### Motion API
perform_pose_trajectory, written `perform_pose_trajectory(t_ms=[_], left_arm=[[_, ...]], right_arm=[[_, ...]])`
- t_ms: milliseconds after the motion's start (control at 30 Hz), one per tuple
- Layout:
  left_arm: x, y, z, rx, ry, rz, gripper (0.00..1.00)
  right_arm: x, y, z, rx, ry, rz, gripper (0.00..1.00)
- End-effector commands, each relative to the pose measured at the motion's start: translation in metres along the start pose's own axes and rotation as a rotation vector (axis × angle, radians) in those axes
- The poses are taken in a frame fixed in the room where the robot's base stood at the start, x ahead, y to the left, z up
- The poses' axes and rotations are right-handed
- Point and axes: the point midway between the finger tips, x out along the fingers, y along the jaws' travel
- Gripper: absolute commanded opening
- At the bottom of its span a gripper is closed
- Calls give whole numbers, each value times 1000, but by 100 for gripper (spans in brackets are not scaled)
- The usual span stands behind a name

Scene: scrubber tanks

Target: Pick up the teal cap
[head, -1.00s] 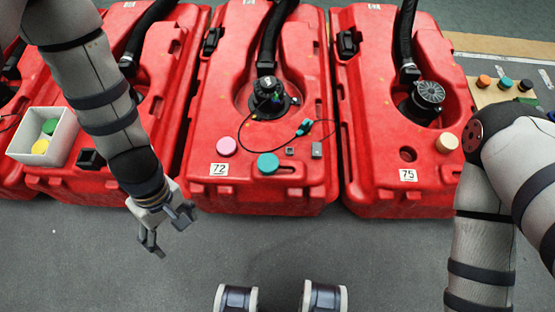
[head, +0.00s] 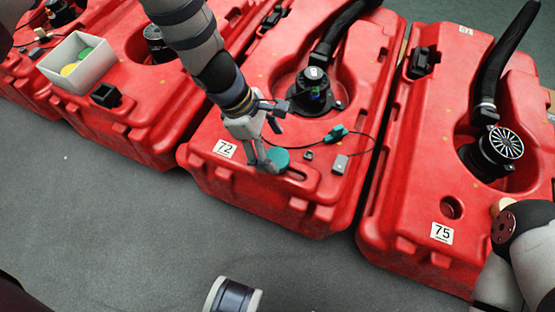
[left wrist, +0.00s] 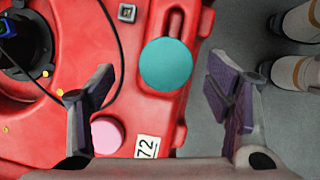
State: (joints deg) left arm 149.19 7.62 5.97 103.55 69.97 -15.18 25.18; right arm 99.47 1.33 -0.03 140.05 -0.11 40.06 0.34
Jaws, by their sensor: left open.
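The teal cap (head: 278,160) is a flat round disc on the front of the red tank (head: 215,172) numbered 72. It shows whole in the left wrist view (left wrist: 166,64), near the tank's front edge. My left gripper (head: 268,146) hangs over the tank front, its fingers close to the cap. In the left wrist view the open fingers (left wrist: 160,85) have the cap between their tip ends, with a gap on each side. Nothing is held. I cannot tell the remaining height. My right gripper is out of view; only part of my right arm shows.
A pink cap (left wrist: 107,134) lies beside the 72 label. Tank 75 (head: 398,238) stands to the right. A white bin (head: 77,62) holds yellow and green caps.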

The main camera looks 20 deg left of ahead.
Motion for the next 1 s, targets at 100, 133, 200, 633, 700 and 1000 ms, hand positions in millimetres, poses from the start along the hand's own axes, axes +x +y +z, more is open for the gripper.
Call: perform_pose_trajectory(t_ms=[100,133,200,633,700,1000], left_arm=[[29,-8,-4,-4,1,-9,72],[34,-7,-4,-2,1,-7,72],[41,-7,-4,-1,2,-5,72],[42,-6,-2,1,2,-3,32],[42,-6,-2,1,2,-3,29],[38,-6,-1,2,2,-2,29]], right_arm=[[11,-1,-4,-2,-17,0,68],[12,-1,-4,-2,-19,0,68],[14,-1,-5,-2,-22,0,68],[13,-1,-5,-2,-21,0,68],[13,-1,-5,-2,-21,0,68],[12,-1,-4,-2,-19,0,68]])
